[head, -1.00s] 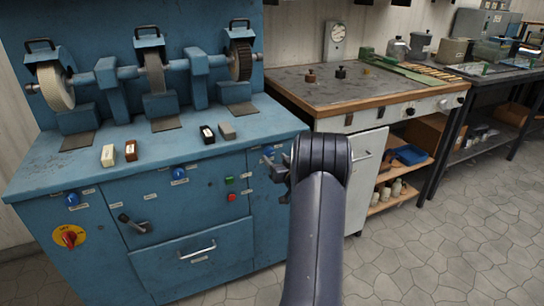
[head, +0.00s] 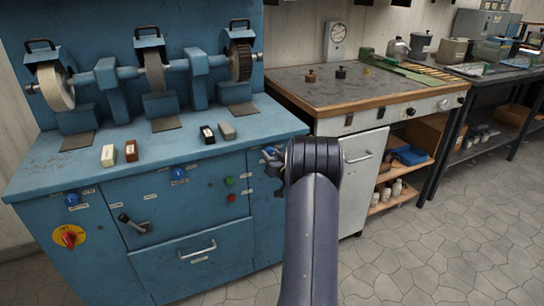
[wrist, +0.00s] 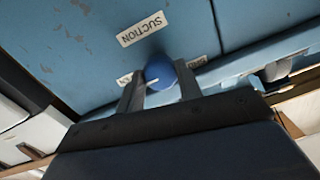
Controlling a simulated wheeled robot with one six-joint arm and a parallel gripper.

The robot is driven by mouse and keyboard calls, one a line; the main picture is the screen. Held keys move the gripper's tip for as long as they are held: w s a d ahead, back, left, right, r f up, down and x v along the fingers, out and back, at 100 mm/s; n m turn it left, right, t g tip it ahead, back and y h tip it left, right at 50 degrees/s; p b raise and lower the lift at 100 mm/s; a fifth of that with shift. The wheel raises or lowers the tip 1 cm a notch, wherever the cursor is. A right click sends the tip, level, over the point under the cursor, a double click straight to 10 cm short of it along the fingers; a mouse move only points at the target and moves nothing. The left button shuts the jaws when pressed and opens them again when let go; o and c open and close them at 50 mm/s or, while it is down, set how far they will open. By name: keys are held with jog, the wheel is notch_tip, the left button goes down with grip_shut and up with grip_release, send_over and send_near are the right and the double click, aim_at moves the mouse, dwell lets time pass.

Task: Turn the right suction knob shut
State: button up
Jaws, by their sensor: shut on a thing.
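The right suction knob is a round blue knob (wrist: 161,73) on the blue machine's front, under a white label reading SUCTION (wrist: 141,28) in the wrist view. My gripper (wrist: 159,86) is shut on it, one finger on each side. In the head view my gripper (head: 271,160) is at the right end of the machine's front, and the arm hides most of that spot. A second small label (wrist: 124,79) beside the knob is partly hidden by a finger. The knob's pointer cannot be made out.
The blue machine (head: 100,262) carries other blue knobs (head: 178,174), a red rotary switch (head: 69,237), and green and red buttons (head: 230,181). Bars and blocks lie on its top. A workbench (head: 330,90) stands to the right. The floor in front is clear.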

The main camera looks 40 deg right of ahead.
jog(key=c, duration=0.3)
jog(key=shift+c, duration=0.2)
jog(key=shift+b, duration=0.35)
jog(key=n+b, duration=0.8)
jog(key=n, duration=0.1)
jog(key=shift+f, duration=0.15)
jog(key=n+b, duration=0.4)
jog(key=n, duration=0.1)
jog(key=shift+h, duration=0.3)
jog(key=shift+r+n+b, duration=0.2)
jog(key=shift+n+b, duration=0.9)
jog(key=shift+n, duration=0.5)
jog(key=shift+g, duration=0.3)
